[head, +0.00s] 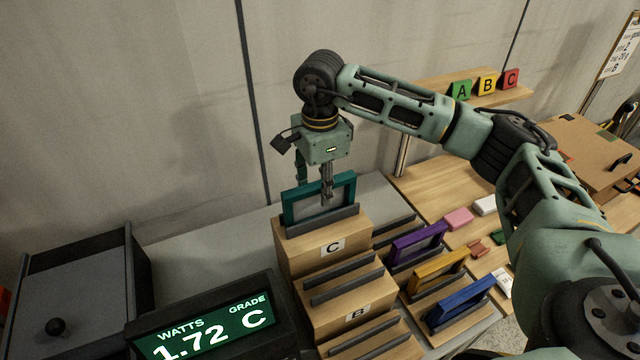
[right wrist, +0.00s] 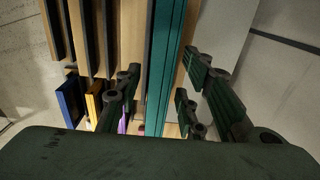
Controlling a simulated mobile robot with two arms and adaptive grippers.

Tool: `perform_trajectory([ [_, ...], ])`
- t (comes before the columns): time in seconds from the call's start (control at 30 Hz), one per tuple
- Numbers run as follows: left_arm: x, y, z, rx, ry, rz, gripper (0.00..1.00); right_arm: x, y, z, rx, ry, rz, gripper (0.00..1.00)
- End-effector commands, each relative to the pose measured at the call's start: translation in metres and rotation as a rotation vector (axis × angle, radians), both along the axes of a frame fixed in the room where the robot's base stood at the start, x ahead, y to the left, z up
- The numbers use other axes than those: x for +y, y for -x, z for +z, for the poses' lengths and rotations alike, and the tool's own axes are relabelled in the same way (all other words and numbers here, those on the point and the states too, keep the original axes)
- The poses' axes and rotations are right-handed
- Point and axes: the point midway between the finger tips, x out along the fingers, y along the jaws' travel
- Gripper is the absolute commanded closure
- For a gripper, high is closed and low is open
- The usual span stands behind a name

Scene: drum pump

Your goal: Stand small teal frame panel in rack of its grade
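The small teal frame panel (head: 345,188) stands upright in the slot of the top tier of the stepped wooden rack (head: 290,258), the tier labelled C. The display (head: 205,325) reads 1.72 watts, grade C. My right gripper (head: 314,186) is above the panel, pointing down. In the right wrist view, the right gripper's fingers (right wrist: 163,100) are spread on either side of the teal panel (right wrist: 166,60), with gaps visible between them and it. My left gripper is not in view.
Lower rack tiers, one labelled B, have empty slots. To the right, purple (head: 418,242), yellow (head: 438,272) and blue (head: 460,302) frame panels stand in a lower rack. A dark box (head: 80,290) stands at left. A shelf with A, B, C signs (head: 486,84) is behind.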

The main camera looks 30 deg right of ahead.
Motion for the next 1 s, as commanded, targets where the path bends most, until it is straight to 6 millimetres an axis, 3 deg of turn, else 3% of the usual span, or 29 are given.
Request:
perform_trajectory([
  [0.23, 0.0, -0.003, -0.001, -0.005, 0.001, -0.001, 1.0, 0.0, -0.001, 0.009, -0.004, -0.001, 0.0, 0.64],
  [0.5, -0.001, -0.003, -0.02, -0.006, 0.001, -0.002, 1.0, 0.001, -0.001, 0.065, -0.006, -0.003, 0.001, 0.64],
  [0.7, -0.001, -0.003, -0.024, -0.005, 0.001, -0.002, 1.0, 0.0, -0.001, 0.105, -0.004, 0.0, 0.0, 0.64],
  [1.0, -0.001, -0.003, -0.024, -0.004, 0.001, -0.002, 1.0, 0.0, 0.0, 0.123, 0.0, 0.0, 0.0, 0.64],
])
